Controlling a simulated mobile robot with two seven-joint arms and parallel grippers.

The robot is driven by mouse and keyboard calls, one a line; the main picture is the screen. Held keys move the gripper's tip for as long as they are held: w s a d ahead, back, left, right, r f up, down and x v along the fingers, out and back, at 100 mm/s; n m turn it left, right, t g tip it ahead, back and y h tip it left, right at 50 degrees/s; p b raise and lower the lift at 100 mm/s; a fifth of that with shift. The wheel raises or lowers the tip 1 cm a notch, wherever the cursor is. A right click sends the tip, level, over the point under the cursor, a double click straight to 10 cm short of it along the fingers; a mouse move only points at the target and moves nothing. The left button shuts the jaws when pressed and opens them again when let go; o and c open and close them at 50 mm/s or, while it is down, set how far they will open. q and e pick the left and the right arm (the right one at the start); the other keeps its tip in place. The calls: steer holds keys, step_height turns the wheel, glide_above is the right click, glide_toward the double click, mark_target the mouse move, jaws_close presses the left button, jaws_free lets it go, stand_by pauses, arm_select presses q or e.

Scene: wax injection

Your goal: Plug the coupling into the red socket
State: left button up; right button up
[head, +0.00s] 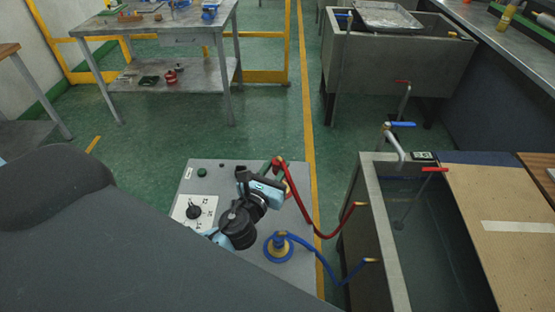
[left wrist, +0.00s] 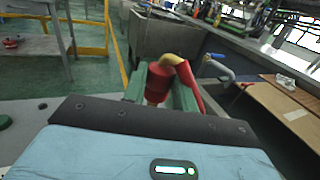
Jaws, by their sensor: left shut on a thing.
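The red coupling (left wrist: 158,84), with a brass-yellow elbow and red hose, stands between the green fingers of my left gripper (left wrist: 160,92) in the left wrist view. The gripper is shut on it. In the head view my left gripper (head: 281,183) is at the far right part of the grey machine top (head: 226,172), and the red hose (head: 303,208) loops away from it to the right. The red socket is hidden behind the gripper and coupling, so I cannot tell whether the coupling touches it. My right gripper is not in view.
A blue coupling (head: 279,246) with a blue hose (head: 322,262) stands on the machine top nearer to me. A knob plate (head: 194,211) and green button (head: 202,172) are at left. A grey tank (head: 378,215) is at right. A steel workbench (head: 160,22) stands behind.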

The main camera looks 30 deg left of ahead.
mark_target(279, 165)
arm_select(q)
steer(key=w+f, duration=0.1)
steer(key=w+a, duration=0.1)
steer(key=w, duration=0.1)
steer(key=w+f, duration=0.1)
steer(key=w, duration=0.1)
steer(key=shift+w+a+f+p, duration=0.1)
steer(key=shift+a+f+p, duration=0.2)
steer(key=shift+a, duration=0.05)
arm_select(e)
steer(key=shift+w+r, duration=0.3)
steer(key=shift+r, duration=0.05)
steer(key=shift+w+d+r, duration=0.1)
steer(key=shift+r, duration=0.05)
